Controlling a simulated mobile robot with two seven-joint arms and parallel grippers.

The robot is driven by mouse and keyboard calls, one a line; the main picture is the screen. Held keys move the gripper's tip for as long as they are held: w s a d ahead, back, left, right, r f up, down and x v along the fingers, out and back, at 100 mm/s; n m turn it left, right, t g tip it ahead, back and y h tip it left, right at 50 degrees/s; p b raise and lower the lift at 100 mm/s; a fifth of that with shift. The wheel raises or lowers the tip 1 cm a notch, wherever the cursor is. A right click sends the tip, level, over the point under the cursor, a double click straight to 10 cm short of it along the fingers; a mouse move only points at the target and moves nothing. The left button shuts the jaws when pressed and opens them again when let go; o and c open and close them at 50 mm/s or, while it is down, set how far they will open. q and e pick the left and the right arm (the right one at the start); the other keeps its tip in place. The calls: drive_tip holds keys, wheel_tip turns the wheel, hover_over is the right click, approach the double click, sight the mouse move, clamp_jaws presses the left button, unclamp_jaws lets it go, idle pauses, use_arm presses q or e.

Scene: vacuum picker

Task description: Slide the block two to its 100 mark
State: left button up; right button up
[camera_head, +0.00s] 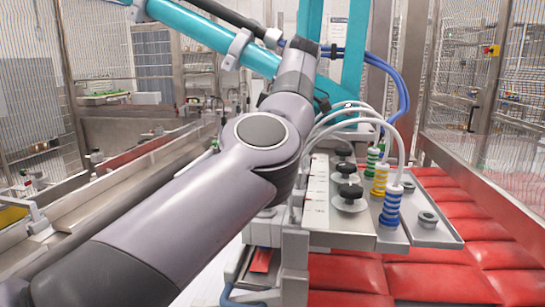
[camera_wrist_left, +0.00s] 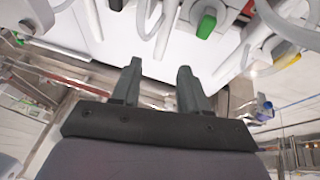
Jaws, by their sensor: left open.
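A metal unit (camera_head: 340,240) right of centre in the head view carries several black knobs on pale bases, a middle one (camera_head: 346,169) and a nearer one (camera_head: 350,192) among them. A white strip with small marks (camera_head: 317,187) runs along their left side; the numbers are too small to read, and I cannot tell which block is two. My left arm crosses in front from the lower left and hides its own gripper in the head view. In the left wrist view my left gripper (camera_wrist_left: 158,66) is open, with nothing between its fingers. My right gripper is not in view.
Ringed fittings with white hoses, one blue (camera_head: 390,208), one yellow (camera_head: 380,180), stand right of the knobs. Red cushioned pads (camera_head: 430,280) lie in front and to the right. A teal beam (camera_head: 215,35) and blue hoses (camera_head: 403,90) are behind. A green fitting (camera_wrist_left: 206,26) shows in the wrist view.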

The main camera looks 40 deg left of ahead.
use_arm(q)
drive_tip(key=shift+x, duration=3.5)
drive_tip(key=shift+s, duration=0.1)
clamp_jaws()
